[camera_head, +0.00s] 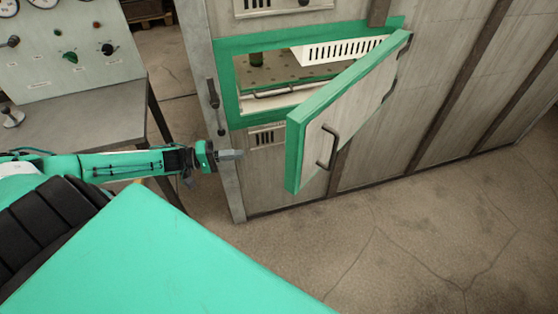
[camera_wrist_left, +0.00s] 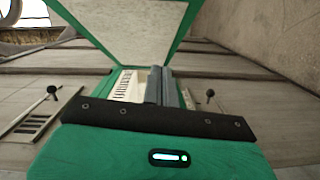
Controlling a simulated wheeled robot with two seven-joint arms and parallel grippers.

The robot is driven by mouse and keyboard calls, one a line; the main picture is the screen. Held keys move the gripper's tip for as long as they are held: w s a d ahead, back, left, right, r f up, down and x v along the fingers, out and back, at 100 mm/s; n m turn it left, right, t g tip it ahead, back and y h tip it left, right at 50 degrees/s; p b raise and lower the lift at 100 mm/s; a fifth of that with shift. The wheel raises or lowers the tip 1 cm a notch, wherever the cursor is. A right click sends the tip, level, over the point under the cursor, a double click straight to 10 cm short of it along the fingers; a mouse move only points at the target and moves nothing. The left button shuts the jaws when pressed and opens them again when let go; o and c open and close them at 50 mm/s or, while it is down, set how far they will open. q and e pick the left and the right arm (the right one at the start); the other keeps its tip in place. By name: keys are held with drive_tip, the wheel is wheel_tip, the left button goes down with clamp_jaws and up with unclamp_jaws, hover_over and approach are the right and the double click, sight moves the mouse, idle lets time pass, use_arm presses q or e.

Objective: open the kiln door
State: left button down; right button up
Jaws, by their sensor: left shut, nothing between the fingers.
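The kiln door (camera_head: 345,110) is a grey panel with a green edge, swung outward to the right on its hinge side. Its dark bar handle (camera_head: 328,147) faces out, with no gripper on it. The kiln opening (camera_head: 230,80) has a green frame and stands uncovered. My left gripper (camera_head: 236,155) is shut and empty, to the left of the open door and apart from it, just below the opening. In the left wrist view the shut fingers (camera_wrist_left: 166,88) show in front of the opening, and the green-edged door (camera_wrist_left: 125,25) is above them. My right gripper is not in view.
Inside the kiln are a perforated shelf (camera_head: 272,76) and a white slotted box (camera_head: 340,50). A lever (camera_head: 213,95) is on the kiln front, left of the opening. A grey bench (camera_head: 95,112) with a gauge panel (camera_head: 65,45) stands at left. The floor at right is clear.

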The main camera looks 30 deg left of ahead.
use_arm(q)
drive_tip(key=w+d+r+p, duration=0.1)
drive_tip(key=w+d, duration=0.1)
drive_tip(key=d, duration=0.4)
drive_tip(key=w+d+r+g+h+p, duration=0.1)
drive_tip(key=w+d+p, duration=0.1)
drive_tip(key=d, duration=0.5)
drive_tip(key=shift+r+p, duration=0.3)
drive_tip(key=shift+r, duration=0.05)
drive_tip(key=shift+d, duration=0.1)
